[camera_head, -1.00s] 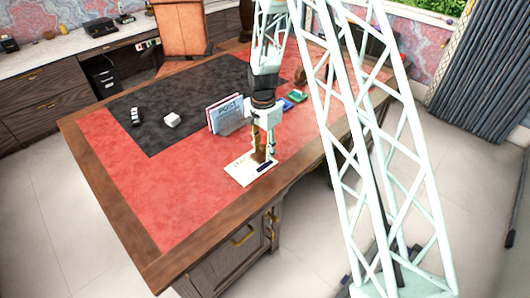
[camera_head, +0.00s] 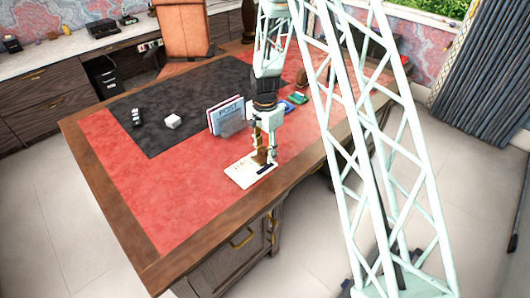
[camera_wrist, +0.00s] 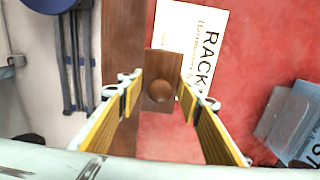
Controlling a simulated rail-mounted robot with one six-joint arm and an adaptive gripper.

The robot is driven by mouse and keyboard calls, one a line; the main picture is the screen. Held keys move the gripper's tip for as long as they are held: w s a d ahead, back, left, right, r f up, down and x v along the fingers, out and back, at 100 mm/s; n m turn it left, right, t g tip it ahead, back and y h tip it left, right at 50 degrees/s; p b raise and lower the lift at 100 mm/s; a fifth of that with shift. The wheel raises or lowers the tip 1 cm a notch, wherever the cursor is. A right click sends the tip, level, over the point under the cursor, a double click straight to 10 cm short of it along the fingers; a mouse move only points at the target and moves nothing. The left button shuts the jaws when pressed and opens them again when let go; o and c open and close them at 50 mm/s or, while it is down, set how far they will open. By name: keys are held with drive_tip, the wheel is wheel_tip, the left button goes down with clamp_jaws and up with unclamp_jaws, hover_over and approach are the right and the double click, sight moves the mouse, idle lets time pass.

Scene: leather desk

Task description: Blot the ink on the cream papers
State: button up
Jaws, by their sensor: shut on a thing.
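A cream paper (camera_head: 240,176) with dark printed letters lies near the front edge of the desk; the wrist view shows it too (camera_wrist: 180,25). A dark mark (camera_head: 265,169) shows at its right part in the head view. My gripper (camera_head: 266,150) points down over the paper's back right part. In the wrist view my gripper (camera_wrist: 160,85) is shut on a brown wooden blotter (camera_wrist: 160,62) with a round knob. The blotter (camera_head: 259,157) overlaps the paper's near end in the wrist view. I cannot tell whether it touches the paper. Its underside is hidden.
A letter holder marked POST (camera_head: 227,116) stands left of my gripper, also in the wrist view (camera_wrist: 290,122). Small green and blue items (camera_head: 297,98) lie behind it to the right. A white block (camera_head: 172,121) sits on the dark mat (camera_head: 195,95). Red leather left of the paper is clear.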

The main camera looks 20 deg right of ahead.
drive_tip(key=b, duration=0.2)
hover_over(265, 169)
drive_tip(key=shift+w+f, duration=0.1)
drive_tip(key=shift+f, duration=2.35)
drive_tip(key=shift+f, duration=0.6)
drive_tip(key=shift+d+r+g+y+p, duration=0.15)
drive_tip(key=shift+d+g+y+p, duration=0.15)
drive_tip(key=shift+y+p, duration=0.3)
drive_tip(key=shift+w+d, duration=0.1)
drive_tip(key=shift+w+y, duration=0.1)
drive_tip(key=shift+y, duration=0.3)
drive_tip(key=shift+a+h+p, duration=0.3)
drive_tip(key=shift+h, duration=0.2)
drive_tip(key=shift+s+h, duration=0.25)
drive_tip(key=shift+h, duration=0.05)
drive_tip(key=shift+a+f+p, duration=0.1)
drive_tip(key=shift+f+p, duration=0.15)
drive_tip(key=shift+p, duration=0.15)
